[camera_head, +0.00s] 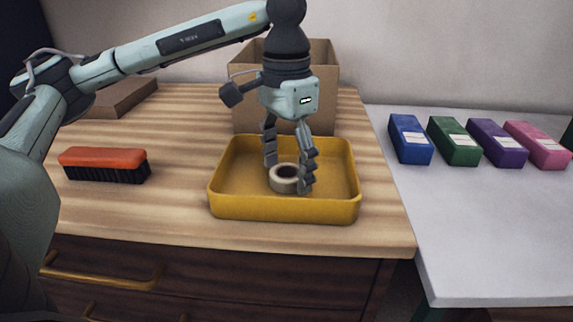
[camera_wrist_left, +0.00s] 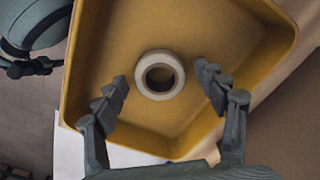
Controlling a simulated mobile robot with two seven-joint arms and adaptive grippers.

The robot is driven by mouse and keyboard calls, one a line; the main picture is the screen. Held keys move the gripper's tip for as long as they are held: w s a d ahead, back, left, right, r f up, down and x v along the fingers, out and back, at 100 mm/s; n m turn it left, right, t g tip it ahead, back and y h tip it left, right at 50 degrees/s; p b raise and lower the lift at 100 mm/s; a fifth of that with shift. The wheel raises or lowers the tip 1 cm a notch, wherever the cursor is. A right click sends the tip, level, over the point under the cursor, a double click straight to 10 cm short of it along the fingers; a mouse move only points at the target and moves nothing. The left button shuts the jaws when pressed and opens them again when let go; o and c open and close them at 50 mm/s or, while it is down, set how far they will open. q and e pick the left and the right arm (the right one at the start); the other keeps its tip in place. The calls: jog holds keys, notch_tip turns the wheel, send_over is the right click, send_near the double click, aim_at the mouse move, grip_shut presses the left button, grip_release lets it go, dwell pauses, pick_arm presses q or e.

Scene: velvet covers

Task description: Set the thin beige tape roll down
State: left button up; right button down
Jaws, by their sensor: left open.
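The thin beige tape roll (camera_head: 284,184) lies flat in the yellow tray (camera_head: 285,213), toward its right half. It also shows in the left wrist view (camera_wrist_left: 160,56) as a ring with a dark hole, resting on the tray floor. My left gripper (camera_head: 287,175) points down into the tray from above, with its fingers apart around the roll in the head view. In the left wrist view the open fingers (camera_wrist_left: 165,84) show clear gaps to the roll, which is not gripped. My right gripper is not in view.
A red-topped brush (camera_head: 103,164) lies left of the tray. An open cardboard box (camera_head: 325,72) stands close behind it. Blue, green, purple and pink boxes (camera_head: 410,139) stand on the grey table (camera_head: 480,220) at right. Bare wood (camera_head: 180,190) lies between brush and tray.

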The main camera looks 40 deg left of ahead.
aim_at(287, 172)
pick_arm(q)
jog(key=shift+r, duration=0.15)
jog(key=shift+r, duration=0.35)
notch_tip(287, 172, up, 6)
jog(key=shift+f, duration=0.1)
jog(key=shift+r+p, duration=0.55)
jog(key=shift+r, duration=2.2)
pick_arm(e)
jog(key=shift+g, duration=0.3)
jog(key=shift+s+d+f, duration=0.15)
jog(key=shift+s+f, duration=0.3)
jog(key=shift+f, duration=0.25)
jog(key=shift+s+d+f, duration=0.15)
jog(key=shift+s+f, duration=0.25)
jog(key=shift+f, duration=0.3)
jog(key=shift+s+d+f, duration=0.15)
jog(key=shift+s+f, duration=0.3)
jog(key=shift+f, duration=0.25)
